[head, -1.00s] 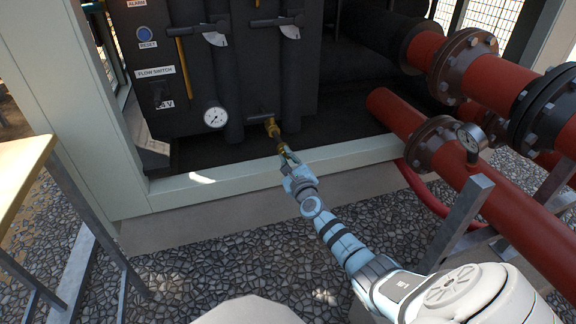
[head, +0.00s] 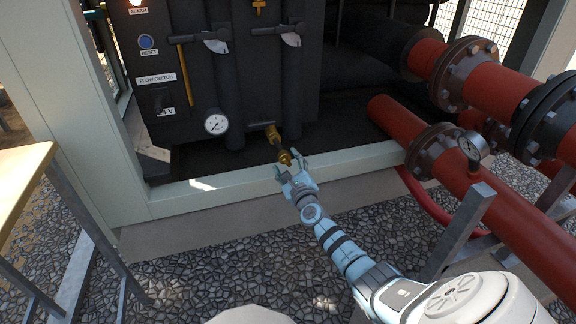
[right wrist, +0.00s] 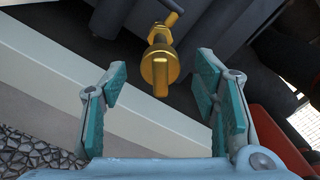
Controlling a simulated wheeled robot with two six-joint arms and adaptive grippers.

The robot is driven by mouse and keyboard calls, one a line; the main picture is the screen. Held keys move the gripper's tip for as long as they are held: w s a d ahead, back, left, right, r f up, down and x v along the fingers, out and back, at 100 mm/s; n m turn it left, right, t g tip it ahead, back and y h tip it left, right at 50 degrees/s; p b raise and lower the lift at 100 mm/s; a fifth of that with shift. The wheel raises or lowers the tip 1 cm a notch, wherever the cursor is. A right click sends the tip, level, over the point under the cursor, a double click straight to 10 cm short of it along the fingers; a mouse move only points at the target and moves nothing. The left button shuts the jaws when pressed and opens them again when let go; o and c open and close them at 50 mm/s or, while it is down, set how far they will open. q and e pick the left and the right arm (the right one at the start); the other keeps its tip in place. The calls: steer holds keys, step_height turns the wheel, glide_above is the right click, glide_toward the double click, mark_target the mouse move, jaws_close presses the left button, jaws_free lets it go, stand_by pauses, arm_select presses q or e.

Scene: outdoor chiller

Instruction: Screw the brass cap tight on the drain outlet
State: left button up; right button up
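The brass cap (head: 285,157) sits at the end of the drain outlet (head: 272,133), low on the front of the dark chiller unit. In the right wrist view the cap (right wrist: 160,70) shows as a round brass disc with a flat tab, in line with the brass outlet behind it. How far it is threaded on cannot be told. My right gripper (head: 290,164) is open, just in front of the cap. Its teal-padded fingers stand apart on either side of the cap's line, with a visible gap to it. My left gripper is not in view.
A pale frame beam (head: 240,180) runs just below the outlet. Red flanged pipes (head: 480,180) lie to the right. A pressure gauge (head: 215,122) sits left of the outlet. A wooden table (head: 22,180) stands at the left edge. Gravel covers the ground in front.

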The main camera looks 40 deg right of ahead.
steer(key=p+v, duration=0.5)
steer(key=v, duration=0.7)
steer(key=shift+p, duration=0.35)
